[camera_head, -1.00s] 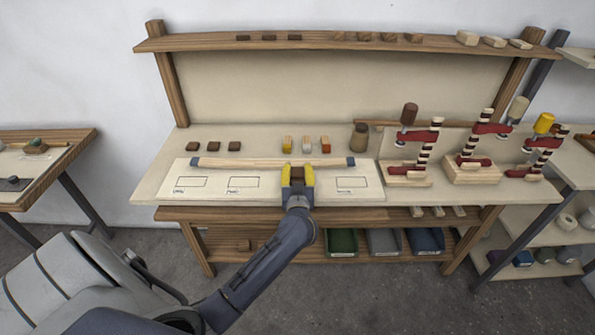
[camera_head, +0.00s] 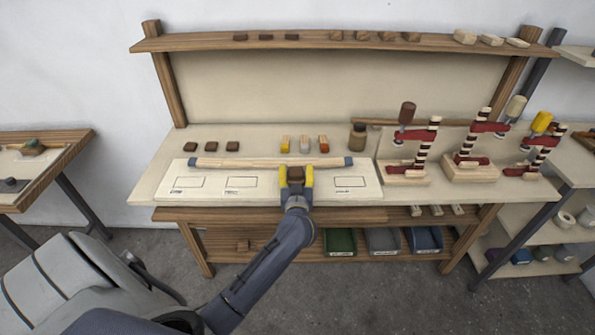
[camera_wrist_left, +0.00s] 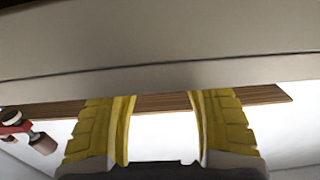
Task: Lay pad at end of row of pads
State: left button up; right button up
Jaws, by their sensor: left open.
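My left gripper (camera_head: 296,177) has yellow fingers and is over the front of the white sheet on the bench. It is open. A dark brown pad (camera_head: 296,172) shows between its fingers in the head view; what it rests on is hidden. In the left wrist view the fingers (camera_wrist_left: 163,125) stand apart and no pad shows between them. Three dark brown pads, the nearest to the gripper being the right one (camera_head: 233,146), lie in a row at the bench's back left. My right gripper is not in view.
A wooden bar (camera_head: 255,162) with blue ends lies across the sheet (camera_head: 210,190), just behind the gripper. Red clamps (camera_head: 412,135) stand at the right. Outlined boxes on the sheet are empty.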

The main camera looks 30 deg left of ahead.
pick_arm(q)
jog(key=v, duration=1.7)
jog(key=d+f+m+t+h, duration=0.1)
jog(key=d+f+m+h, duration=0.3)
jog(key=f, duration=0.9)
jog(key=d+f+m+t+h, duration=0.1)
jog(key=d+f+m+h, duration=0.3)
jog(key=f, duration=0.9)
jog(key=s+f+m+g+h, duration=0.25)
jog(key=s+f, duration=0.25)
jog(key=f, duration=0.7)
jog(key=s+a+f+g, duration=0.1)
jog(key=s+f+g, duration=0.8)
jog(key=s+f, duration=1.3)
jog(key=s, duration=0.3)
jog(key=shift+a+f, duration=0.15)
jog(key=shift+a, duration=0.25)
jog(key=shift+o, duration=0.8)
jog(key=s+a+f+g, duration=0.1)
jog(key=s+f+g, duration=0.1)
jog(key=s, duration=0.4)
jog(key=s+a+f+g, duration=0.2)
jog(key=s, duration=0.5)
jog(key=shift+s+a+y, duration=0.25)
jog(key=shift+y, duration=0.1)
